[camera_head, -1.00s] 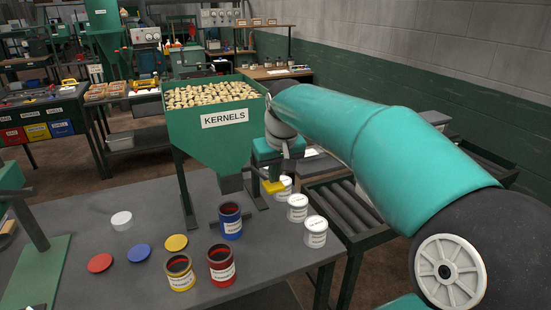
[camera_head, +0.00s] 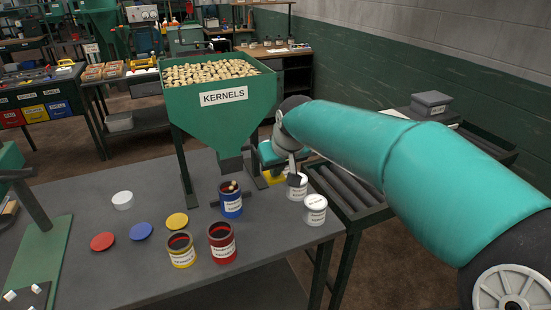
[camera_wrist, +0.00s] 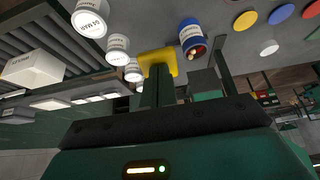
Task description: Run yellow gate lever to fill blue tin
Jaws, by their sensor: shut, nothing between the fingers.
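The blue tin (camera_head: 232,203) stands open on the table below the spout of the green hopper (camera_head: 222,110) labelled KERNELS. Pale kernels show at its mouth, and in the wrist view the tin (camera_wrist: 192,36) also has kernels inside. The yellow gate lever (camera_head: 271,177) shows right of the spout, partly hidden by my arm. In the wrist view the lever (camera_wrist: 158,61) is just beyond my fingertips. My gripper (camera_wrist: 156,74) is shut and empty, at or against the lever; I cannot tell whether they touch.
A red tin (camera_head: 222,247) and a yellow tin (camera_head: 181,254) stand open in front. Red, blue, yellow and white lids lie on the left. White tins (camera_head: 315,215) stand close by my gripper. A roller conveyor (camera_head: 350,192) lies to the right.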

